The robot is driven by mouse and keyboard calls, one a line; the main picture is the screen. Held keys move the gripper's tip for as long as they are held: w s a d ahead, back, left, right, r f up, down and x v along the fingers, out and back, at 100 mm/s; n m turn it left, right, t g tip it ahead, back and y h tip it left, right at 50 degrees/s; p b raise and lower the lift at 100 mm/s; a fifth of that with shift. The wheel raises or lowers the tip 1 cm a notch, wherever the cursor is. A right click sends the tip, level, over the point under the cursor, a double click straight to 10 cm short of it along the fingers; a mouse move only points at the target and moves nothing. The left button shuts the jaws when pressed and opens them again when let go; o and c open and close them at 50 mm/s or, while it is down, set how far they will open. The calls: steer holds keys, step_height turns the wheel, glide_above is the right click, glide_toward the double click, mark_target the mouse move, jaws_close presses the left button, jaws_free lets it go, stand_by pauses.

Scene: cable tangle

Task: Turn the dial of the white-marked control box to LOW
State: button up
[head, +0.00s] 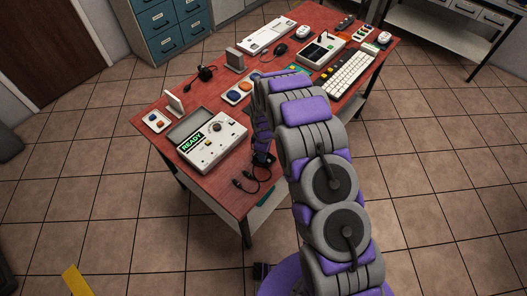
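A pale control box (211,140) lies on the near left part of the red table (232,194). It has a green lit display (192,142) reading "READY", a round dial (217,128) and small buttons. The dial's setting is too small to read. A second pale box (321,51) with a dark panel stands at the far right of the table. I cannot tell a white mark on either box. My gripper (262,158) seems to hang just right of the near box, apart from its dial. Its fingers are small and dark, partly hidden by my arm, so their opening is unclear.
Dark cables with plugs (246,181) lie at the table's near edge. A headset (205,74), button panels (156,121), a keyboard (348,74), a white keyboard-like device (267,36) and mice crowd the table. Blue drawers (170,30) stand behind.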

steer(key=shift+o, duration=0.4)
steer(key=shift+r, duration=0.1)
steer(key=shift+r, duration=0.3)
step_height(320, 180, up, 16)
steer(key=p, duration=0.1)
steer(key=shift+r+p, duration=0.25)
steer(key=shift+p, duration=0.05)
steer(key=shift+w+a, duration=0.1)
